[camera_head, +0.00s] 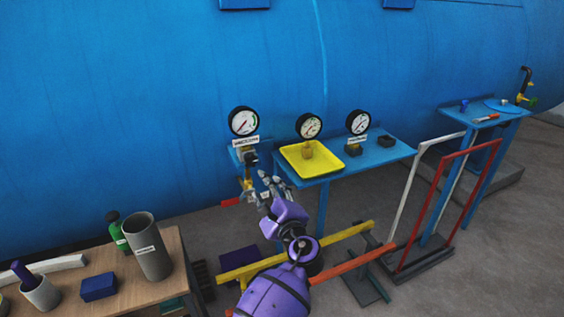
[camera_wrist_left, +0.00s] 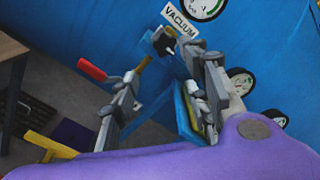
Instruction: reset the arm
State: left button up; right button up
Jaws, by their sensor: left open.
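My left arm (camera_head: 272,290) is purple and reaches up from the bottom middle of the head view. My left gripper (camera_head: 268,188) is open, with grey jointed fingers and nothing seen between them. It is just in front of the vacuum gauge's fitting (camera_head: 248,157), at the left end of the blue shelf. In the left wrist view the two fingers of the gripper (camera_wrist_left: 172,72) stand well apart. The red valve handle (camera_wrist_left: 92,69) shows left of them and the VACUUM label (camera_wrist_left: 181,25) above. I cannot tell whether a finger touches the valve. My right gripper is not in view.
A yellow tray (camera_head: 296,169) sits on the blue shelf (camera_head: 384,157) beside the gripper. Yellow (camera_head: 338,235) and red (camera_head: 352,262) bars lie near the forearm. A wooden table (camera_head: 173,251) with a grey cylinder (camera_head: 149,247) stands left. The blue tank (camera_head: 110,90) closes the back.

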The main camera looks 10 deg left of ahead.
pick_arm(q)
jog(key=d+f+n+h, duration=0.5)
jog(key=h, duration=0.1)
jog(key=s+f+n+g+h, duration=0.25)
jog(key=s+f+n, duration=0.25)
jog(key=s+f, duration=0.5)
jog(key=s+a+f+n+g, duration=0.1)
jog(key=s+f, duration=0.3)
jog(key=s, duration=0.8)
jog(key=s+a+f+n+g+h+p, duration=0.1)
jog(key=s+a+f+n, duration=0.3)
jog(key=s, duration=0.8)
jog(key=s+a+f+n+g+h+p, duration=0.1)
jog(key=s+f, duration=0.5)
jog(key=s, duration=0.6)
jog(key=shift+s+a+n+g, duration=0.15)
jog(key=shift+a+n+g, duration=0.3)
jog(key=shift+a+n, duration=0.65)
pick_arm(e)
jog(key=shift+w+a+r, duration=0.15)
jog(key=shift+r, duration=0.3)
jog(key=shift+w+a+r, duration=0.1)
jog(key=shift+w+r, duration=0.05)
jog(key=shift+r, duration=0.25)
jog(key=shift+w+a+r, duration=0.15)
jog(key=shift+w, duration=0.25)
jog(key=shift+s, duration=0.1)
